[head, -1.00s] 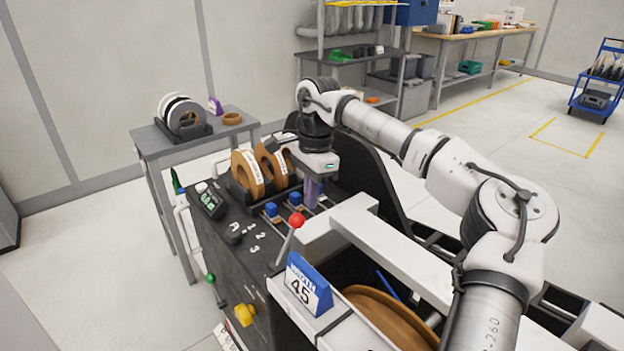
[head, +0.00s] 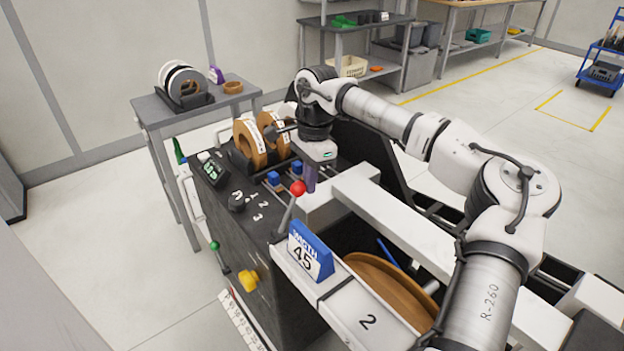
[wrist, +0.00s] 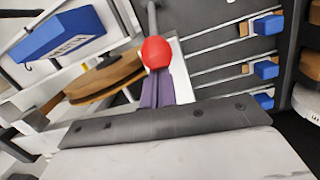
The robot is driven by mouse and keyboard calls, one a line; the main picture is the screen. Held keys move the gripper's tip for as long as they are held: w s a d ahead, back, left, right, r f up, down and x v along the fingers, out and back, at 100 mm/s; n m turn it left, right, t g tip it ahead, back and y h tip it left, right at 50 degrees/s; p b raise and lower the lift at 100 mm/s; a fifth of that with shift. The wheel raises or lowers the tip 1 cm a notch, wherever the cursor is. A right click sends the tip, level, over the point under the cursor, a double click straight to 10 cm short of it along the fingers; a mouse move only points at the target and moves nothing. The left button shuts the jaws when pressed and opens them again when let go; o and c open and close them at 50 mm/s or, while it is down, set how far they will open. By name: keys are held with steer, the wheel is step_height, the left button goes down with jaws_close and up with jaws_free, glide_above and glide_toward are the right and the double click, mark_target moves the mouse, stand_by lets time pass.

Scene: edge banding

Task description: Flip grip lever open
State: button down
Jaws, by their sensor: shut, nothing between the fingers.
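A lever with a red ball knob (head: 298,188) rises on a thin grey stem from the front of the dark machine (head: 262,262). The red knob (wrist: 156,52) also shows in the wrist view, just beyond the fingertips. My gripper (head: 310,188) points down with its purple fingers beside and slightly behind the knob in the head view. In the wrist view my gripper (wrist: 157,78) shows its two fingers together, empty. The knob overlaps the fingertips there, so I cannot tell whether they touch.
Blue blocks (head: 273,178) sit on rails beside the gripper, with tape reels (head: 247,143) behind. A blue sign marked 45 (head: 308,255) stands in front of the lever. A white beam (head: 385,215) runs close on the right. A green-knobbed lever (head: 215,246) and a yellow knob (head: 248,280) project from the machine's side.

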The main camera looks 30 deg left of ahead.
steer(key=shift+s+a+r, duration=0.15)
steer(key=shift+s+r, duration=0.1)
steer(key=shift+s, duration=0.05)
steer(key=s, duration=0.1)
steer(key=s+a+r, duration=0.1)
steer(key=s, duration=0.1)
steer(key=s+r, duration=0.1)
steer(key=s, duration=0.1)
steer(key=shift+a, duration=0.35)
steer(key=s+a+f+b, duration=0.1)
steer(key=s+a+b, duration=0.1)
steer(key=s, duration=0.6)
steer(key=shift+s+a+f, duration=0.25)
steer(key=shift+s+f, duration=0.05)
steer(key=shift+s, duration=0.2)
steer(key=s+a+r+p, duration=0.2)
steer(key=s+r+p, duration=0.1)
steer(key=s+r, duration=0.2)
steer(key=shift+s+a+r, duration=0.25)
steer(key=shift+a+r, duration=0.15)
steer(key=shift+r, duration=0.55)
